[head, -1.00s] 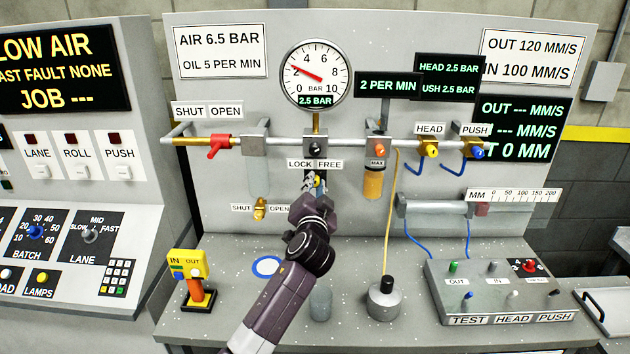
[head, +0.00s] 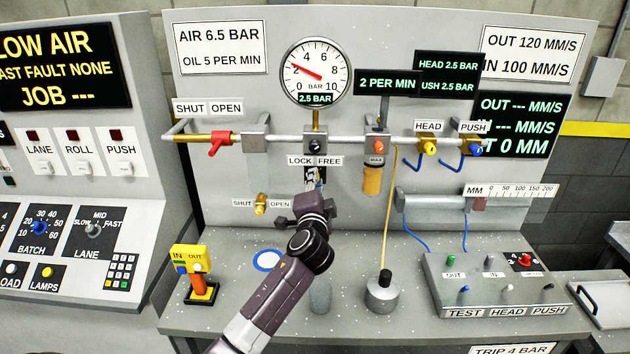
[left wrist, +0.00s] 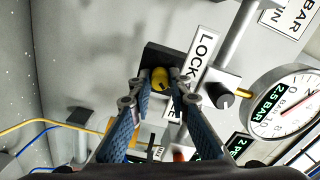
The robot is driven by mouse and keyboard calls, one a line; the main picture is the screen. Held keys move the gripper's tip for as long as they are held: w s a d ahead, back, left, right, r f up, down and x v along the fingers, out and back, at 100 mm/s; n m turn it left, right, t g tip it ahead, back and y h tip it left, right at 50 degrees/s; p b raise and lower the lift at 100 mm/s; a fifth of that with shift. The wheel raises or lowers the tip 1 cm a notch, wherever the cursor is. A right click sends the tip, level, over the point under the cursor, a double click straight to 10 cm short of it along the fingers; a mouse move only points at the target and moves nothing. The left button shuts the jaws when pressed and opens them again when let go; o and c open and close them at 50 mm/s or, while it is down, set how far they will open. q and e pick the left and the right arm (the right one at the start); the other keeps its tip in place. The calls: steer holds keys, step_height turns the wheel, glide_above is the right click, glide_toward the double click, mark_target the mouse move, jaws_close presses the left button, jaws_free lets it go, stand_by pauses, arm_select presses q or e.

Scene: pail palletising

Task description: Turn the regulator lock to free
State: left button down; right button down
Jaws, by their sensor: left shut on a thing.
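The regulator lock is a small yellow knob (left wrist: 160,77) on a black plate (left wrist: 158,57), below the LOCK FREE label (head: 315,161). The label also shows in the left wrist view (left wrist: 200,60). My left gripper (head: 318,182) reaches up to the plate and hides most of the knob in the head view. In the left wrist view its fingers (left wrist: 160,92) are shut on the knob, one on each side. Which way the knob points is not clear. The regulator (head: 316,143) with its dark knob is just above the label. My right gripper is not in view.
The gauge (head: 317,72) above reads about 2.5 bar. A brass shut/open valve (head: 260,204) sits left of my wrist, and an amber oiler bowl (head: 372,180) hangs to the right. A red-handled valve (head: 218,145) is on the pipe. A grey cylinder (head: 320,292) stands near my forearm.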

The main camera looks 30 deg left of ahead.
arm_select(q)
steer(key=c, duration=1.8)
jaws_free()
steer(key=shift+s+d, duration=0.1)
steer(key=v, duration=1.1)
steer(key=shift+s+d, duration=0.1)
steer(key=shift+s, duration=0.3)
